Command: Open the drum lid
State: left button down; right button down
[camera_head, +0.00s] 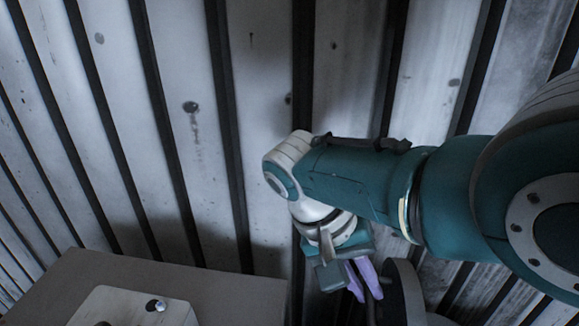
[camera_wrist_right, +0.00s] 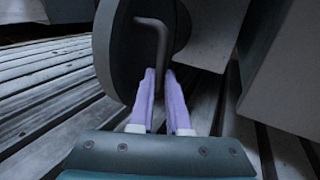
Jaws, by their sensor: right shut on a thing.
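The drum lid (camera_wrist_right: 118,50) is a dark round disc with a bent grey bar handle (camera_wrist_right: 161,35) on its face. It fills the upper middle of the right wrist view and seems to stand on edge there. My right gripper (camera_wrist_right: 160,78) is shut on the lower part of this handle with its two purple fingers. In the head view the right gripper (camera_head: 366,279) is at the lower middle, against the left side of the dark round lid (camera_head: 397,290). The lid is cut by the bottom edge. I cannot tell how far it stands open. My left gripper is not in view.
A brown box-like surface (camera_head: 215,285) with a pale block (camera_head: 125,308) on it is at the lower left in the head view. A slatted metal wall or floor (camera_head: 190,150) fills the background. A grey box-like body (camera_wrist_right: 288,85) stands right of the lid in the wrist view.

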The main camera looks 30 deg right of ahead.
jog(key=shift+a+f, duration=0.25)
jog(key=shift+f, duration=0.05)
jog(key=c, duration=1.3)
grip_release()
jog(key=shift+s, duration=0.1)
jog(key=shift+o, duration=0.7)
jog(key=shift+s, duration=0.1)
jog(key=shift+o, duration=1.4)
jog(key=shift+w+r, duration=0.1)
jog(key=shift+w, duration=0.1)
